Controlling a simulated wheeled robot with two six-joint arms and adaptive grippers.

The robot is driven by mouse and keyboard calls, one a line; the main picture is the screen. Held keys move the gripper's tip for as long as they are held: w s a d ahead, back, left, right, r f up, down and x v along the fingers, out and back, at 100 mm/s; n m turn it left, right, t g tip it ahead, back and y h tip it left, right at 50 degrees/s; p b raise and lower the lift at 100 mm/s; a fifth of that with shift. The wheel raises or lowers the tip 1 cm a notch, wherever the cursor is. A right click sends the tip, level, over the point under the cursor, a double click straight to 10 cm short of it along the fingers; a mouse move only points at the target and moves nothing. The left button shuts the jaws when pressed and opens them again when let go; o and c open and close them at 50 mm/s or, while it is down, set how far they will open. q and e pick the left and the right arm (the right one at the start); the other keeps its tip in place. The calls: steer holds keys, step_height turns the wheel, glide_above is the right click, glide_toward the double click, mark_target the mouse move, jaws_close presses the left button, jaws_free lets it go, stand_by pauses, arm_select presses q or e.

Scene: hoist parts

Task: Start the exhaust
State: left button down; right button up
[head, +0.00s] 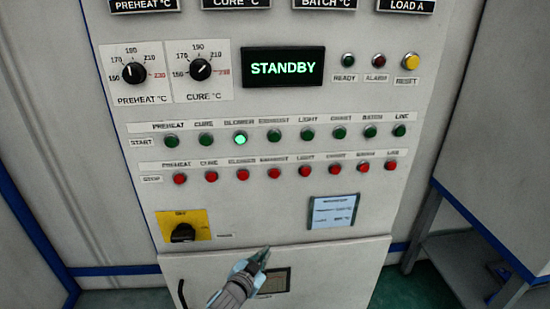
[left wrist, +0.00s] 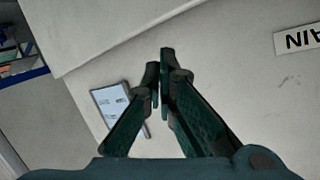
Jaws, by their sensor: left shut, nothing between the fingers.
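The control panel (head: 400,210) fills the middle of the head view. Its START row has several green buttons; the exhaust start button (head: 274,135) is fourth from the left and looks unlit. The blower start button (head: 240,139) beside it glows bright green. The red exhaust stop button (head: 274,173) sits below. The display (head: 283,67) reads STANDBY. My left gripper (head: 262,253) is shut and empty, low in front of the panel, well below the button rows. Its closed fingers (left wrist: 160,75) also show in the left wrist view. My right gripper is not in view.
A yellow-plated rotary switch (head: 183,232) is at the lower left of the panel. A paper label (head: 334,211) is at the lower right. Two temperature knobs (head: 134,73) sit at the upper left. A grey table-like frame (head: 500,170) stands at the right.

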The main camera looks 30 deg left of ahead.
mark_target(275, 137)
arm_select(q)
step_height(275, 137, up, 21)
steer(key=w+d+t, duration=0.3)
steer(key=t, duration=0.2)
steer(key=s+d+r+t+h, duration=0.1)
steer(key=s+r+t, duration=0.1)
steer(key=r, duration=0.5)
steer(key=s+d+r+t+h, duration=0.1)
steer(key=s+d+r+t, duration=0.1)
steer(key=s+r, duration=0.2)
step_height(275, 137, up, 3)
steer(key=shift+d+r, duration=0.1)
steer(key=shift+d, duration=0.15)
steer(key=shift+w, duration=0.1)
steer(key=shift+w+a, duration=0.1)
steer(key=shift+w, duration=0.05)
steer(key=shift+w+a+b, duration=0.4)
steer(key=shift+w+a, duration=0.45)
steer(key=shift+w, duration=0.3)
steer(key=shift+w+a+b, duration=0.35)
steer(key=shift+w+a, duration=0.55)
steer(key=shift+w, duration=0.2)
steer(key=shift+w+a+b, duration=0.4)
steer(key=shift+w+a, duration=0.45)
steer(key=shift+w, duration=0.3)
